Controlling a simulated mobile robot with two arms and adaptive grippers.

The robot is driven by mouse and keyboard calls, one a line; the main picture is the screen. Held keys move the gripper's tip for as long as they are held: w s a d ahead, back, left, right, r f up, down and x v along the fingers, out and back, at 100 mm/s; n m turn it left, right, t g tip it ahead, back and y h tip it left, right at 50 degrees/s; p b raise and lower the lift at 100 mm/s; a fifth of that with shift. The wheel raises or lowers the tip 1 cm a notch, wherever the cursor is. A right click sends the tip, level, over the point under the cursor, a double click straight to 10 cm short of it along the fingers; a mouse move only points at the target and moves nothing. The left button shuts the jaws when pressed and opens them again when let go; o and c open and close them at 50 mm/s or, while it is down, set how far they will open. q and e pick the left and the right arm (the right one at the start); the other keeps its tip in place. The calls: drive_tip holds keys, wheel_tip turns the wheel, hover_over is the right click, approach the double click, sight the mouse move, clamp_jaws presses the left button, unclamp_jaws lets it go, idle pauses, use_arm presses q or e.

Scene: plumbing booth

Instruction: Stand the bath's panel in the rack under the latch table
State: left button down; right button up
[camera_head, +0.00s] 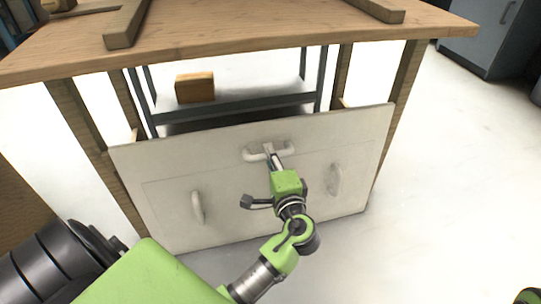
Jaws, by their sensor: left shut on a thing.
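The bath's panel (240,205) is a large off-white board with a handle at its top middle and one on each side. It stands nearly upright below the front edge of the wooden latch table (270,38), between the table's front legs. My left gripper (269,150) is shut on the panel's top handle (255,153). The rack under the table is mostly hidden by the panel, so I cannot tell whether the panel sits in it. My right gripper is not in view.
A dark metal shelf (245,101) with a wooden block (195,87) stands behind the panel under the table. Wooden bars (127,24) lie on the tabletop. A grey cabinet (483,40) stands at the back right. The pale floor on the right is clear.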

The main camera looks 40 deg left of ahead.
use_arm(q)
drive_tip(key=shift+w+a+r, duration=0.25)
drive_tip(key=shift+a, duration=0.05)
idle(0.9)
drive_tip(key=c, duration=2)
unclamp_jaws()
drive_tip(key=shift+c, duration=0.2)
drive_tip(key=shift+o, duration=0.6)
drive_tip(key=shift+f, duration=0.5)
drive_tip(key=v, duration=1.2)
drive_tip(key=shift+r, duration=0.25)
